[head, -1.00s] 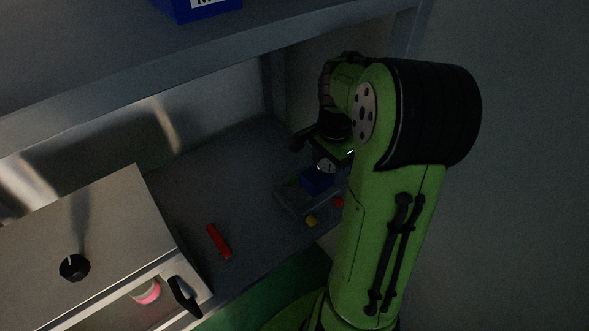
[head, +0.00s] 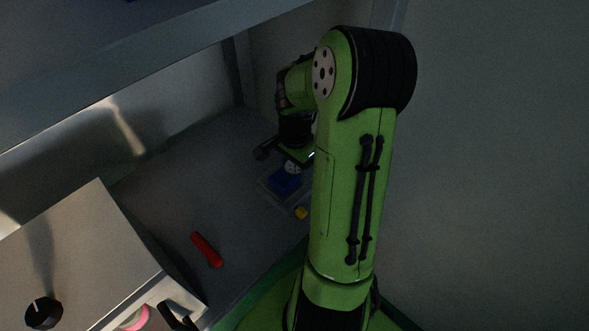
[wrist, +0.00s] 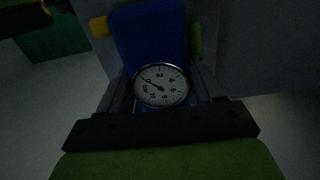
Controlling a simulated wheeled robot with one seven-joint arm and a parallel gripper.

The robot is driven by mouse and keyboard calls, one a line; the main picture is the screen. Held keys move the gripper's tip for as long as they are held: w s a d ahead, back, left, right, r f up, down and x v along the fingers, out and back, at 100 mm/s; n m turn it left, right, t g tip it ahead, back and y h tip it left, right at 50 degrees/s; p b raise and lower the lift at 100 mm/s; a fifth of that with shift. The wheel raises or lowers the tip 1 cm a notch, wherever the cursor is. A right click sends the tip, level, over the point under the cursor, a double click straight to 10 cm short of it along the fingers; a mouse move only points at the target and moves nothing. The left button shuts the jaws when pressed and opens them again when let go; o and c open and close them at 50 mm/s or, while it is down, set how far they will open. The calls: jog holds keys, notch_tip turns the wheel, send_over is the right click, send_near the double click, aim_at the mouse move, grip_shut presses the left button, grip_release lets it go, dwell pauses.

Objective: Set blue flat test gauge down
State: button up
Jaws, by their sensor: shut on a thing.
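The blue flat test gauge (head: 284,181) has a blue body and a round white dial. In the head view it is at or just above a grey tray (head: 268,196) on the bench; I cannot tell whether it touches. In the wrist view the gauge (wrist: 150,35) points away from me, its dial (wrist: 160,85) facing the camera. My gripper (wrist: 162,92) is shut on the gauge, a dark finger on each side. In the head view my gripper (head: 292,165) is small and dark, partly hidden by my arm.
A yellow piece (head: 301,213) sits at the tray's front edge. A red cylinder (head: 207,250) lies on the bench (head: 170,195), left of the tray. A metal box with a black knob (head: 43,312) stands at the lower left. A shelf (head: 120,65) hangs above. Bench between box and tray is mostly clear.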

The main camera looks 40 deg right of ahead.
aim_at(295, 168)
jog(key=shift+f, duration=0.15)
jog(key=o, duration=1.4)
jog(key=shift+c, duration=0.2)
notch_tip(295, 168, up, 8)
jog(key=shift+p, duration=1.05)
jog(key=shift+s+f, duration=0.1)
